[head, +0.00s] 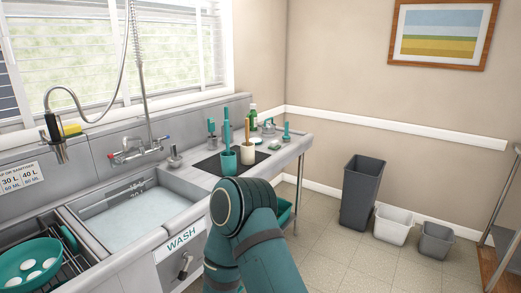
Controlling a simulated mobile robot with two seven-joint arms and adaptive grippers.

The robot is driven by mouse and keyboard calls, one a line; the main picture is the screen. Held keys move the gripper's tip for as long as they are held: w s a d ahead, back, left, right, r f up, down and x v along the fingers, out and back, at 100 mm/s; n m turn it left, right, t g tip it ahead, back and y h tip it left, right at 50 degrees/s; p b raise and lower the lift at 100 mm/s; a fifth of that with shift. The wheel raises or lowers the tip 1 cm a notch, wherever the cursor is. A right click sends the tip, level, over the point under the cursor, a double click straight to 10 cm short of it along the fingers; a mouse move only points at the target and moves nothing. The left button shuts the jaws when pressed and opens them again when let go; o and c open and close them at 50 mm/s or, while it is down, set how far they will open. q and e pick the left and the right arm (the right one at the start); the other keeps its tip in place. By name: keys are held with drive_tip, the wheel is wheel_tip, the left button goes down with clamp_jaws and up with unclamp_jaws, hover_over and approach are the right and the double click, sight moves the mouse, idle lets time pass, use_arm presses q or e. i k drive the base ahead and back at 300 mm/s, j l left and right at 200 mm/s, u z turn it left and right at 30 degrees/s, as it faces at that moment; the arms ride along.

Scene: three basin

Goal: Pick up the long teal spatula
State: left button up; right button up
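A tall thin teal utensil handle (225,126), which looks like the long teal spatula, stands upright out of a teal cup (228,161) on the counter right of the sink. Its lower part is hidden inside the cup. A teal and dark grey link of my own arm rises from the bottom middle of the head view, in front of the counter edge. Neither gripper's fingers show, so I cannot see them relative to the spatula.
Beside the teal cup stands a white cup (248,154) with a wooden-handled utensil, on a dark mat (206,164). A green bottle (253,118) stands behind. A water-filled sink (130,218) and faucet (140,149) lie left. Bins (362,192) stand on the floor at right.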

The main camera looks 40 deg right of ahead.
sight(226, 122)
drive_tip(key=z, duration=1.2)
drive_tip(key=i+l+u, duration=0.2)
drive_tip(key=i+l, duration=0.65)
